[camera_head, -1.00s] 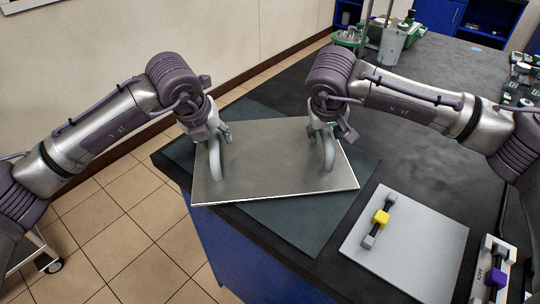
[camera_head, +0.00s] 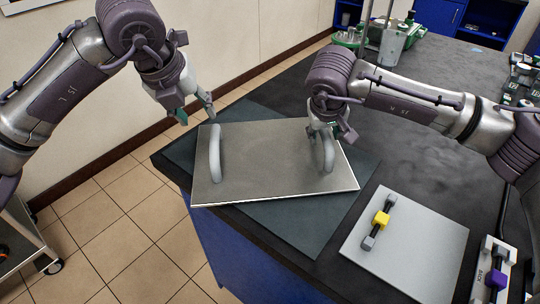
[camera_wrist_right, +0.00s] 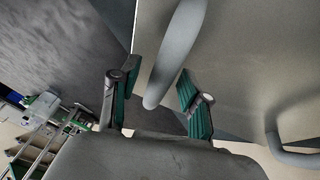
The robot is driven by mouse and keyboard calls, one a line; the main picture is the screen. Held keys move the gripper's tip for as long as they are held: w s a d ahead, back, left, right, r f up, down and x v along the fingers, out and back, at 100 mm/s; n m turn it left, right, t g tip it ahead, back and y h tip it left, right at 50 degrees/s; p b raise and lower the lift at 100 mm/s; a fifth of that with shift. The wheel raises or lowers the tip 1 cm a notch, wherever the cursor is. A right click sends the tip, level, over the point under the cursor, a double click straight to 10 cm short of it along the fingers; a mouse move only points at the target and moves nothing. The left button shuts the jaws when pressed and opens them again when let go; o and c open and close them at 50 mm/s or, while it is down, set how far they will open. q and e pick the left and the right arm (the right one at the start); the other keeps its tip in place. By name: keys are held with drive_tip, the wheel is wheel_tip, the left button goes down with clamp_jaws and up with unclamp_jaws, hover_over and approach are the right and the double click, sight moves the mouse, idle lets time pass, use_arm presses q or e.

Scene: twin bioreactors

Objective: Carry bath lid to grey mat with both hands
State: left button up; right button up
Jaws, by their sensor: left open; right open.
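The bath lid (camera_head: 265,165) is a flat grey metal plate with two upright loop handles. It lies on the dark grey mat (camera_head: 300,227) at the table corner, turned slightly against it. My left gripper (camera_head: 197,112) is open and empty, above and beyond the left handle (camera_head: 215,155), clear of it. My right gripper (camera_head: 328,134) is at the far end of the right handle (camera_head: 329,153). In the right wrist view my right gripper (camera_wrist_right: 160,95) is open, its green-padded fingers on either side of the handle (camera_wrist_right: 176,50), with gaps visible.
A light grey board (camera_head: 405,245) with a yellow-centred piece (camera_head: 381,218) lies right of the mat. A small rack with a purple part (camera_head: 496,278) stands beside it. Green-and-grey equipment (camera_head: 395,42) stands at the back. The table's left edge drops to a tiled floor.

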drive_tip(key=v, duration=1.1)
drive_tip(key=shift+s+r, duration=0.2)
drive_tip(key=shift+r, duration=0.1)
drive_tip(key=shift+a+f, duration=0.1)
drive_tip(key=shift+f, duration=0.05)
